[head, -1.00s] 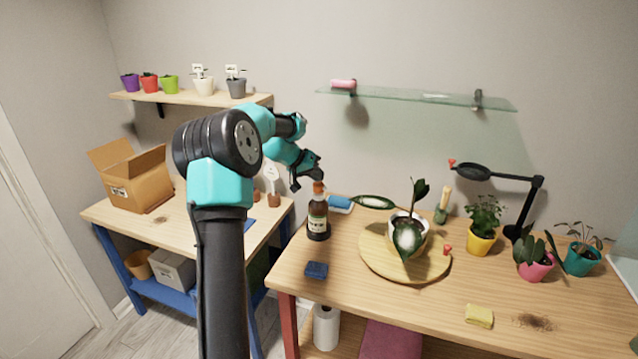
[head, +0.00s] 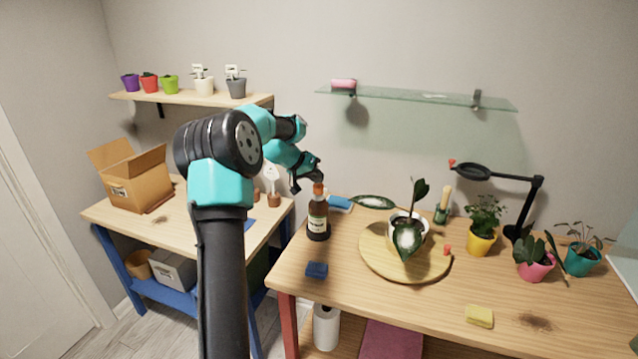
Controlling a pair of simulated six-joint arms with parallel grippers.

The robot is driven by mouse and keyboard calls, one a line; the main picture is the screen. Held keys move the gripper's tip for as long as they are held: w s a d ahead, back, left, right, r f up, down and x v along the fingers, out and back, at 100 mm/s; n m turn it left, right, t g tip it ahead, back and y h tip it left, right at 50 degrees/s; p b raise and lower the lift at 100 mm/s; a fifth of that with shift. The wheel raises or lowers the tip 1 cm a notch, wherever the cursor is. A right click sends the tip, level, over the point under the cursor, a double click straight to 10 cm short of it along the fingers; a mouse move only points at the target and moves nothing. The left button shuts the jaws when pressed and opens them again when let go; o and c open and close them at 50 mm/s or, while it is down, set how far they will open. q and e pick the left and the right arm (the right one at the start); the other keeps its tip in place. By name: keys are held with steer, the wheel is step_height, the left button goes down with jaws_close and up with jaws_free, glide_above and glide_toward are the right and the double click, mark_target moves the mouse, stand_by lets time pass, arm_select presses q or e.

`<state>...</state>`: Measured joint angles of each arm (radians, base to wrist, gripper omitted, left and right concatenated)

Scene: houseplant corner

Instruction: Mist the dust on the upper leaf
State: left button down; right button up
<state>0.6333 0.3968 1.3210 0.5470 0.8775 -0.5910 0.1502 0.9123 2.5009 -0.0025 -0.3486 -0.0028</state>
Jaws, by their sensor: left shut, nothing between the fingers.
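A potted plant in a white pot (head: 421,226) stands on a round wooden board (head: 380,262). Its upper leaf (head: 420,189) is dark and points upward; I cannot make out dust on it. A left leaf (head: 373,202) and a front leaf (head: 407,239) show pale patches. A brown bottle (head: 318,224) with a pale label and orange-brown top stands upright on the table, left of the board. My left gripper (head: 297,188) is shut and empty, just left of the bottle's top; I cannot tell whether they touch. My right gripper is not in view.
A magnifier lamp (head: 520,179), a yellow pot (head: 480,243), a pink pot (head: 535,270) and a teal pot (head: 580,262) stand at the right. A glass shelf (head: 420,97) hangs above. A blue sponge (head: 317,270) and yellow sponge (head: 479,316) lie in front.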

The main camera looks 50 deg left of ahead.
arm_select(q)
steer(key=shift+r, duration=3.35)
stand_by(0.5)
step_height(320, 180, up, 3)
steer(key=shift+f, duration=0.1)
stand_by(0.4)
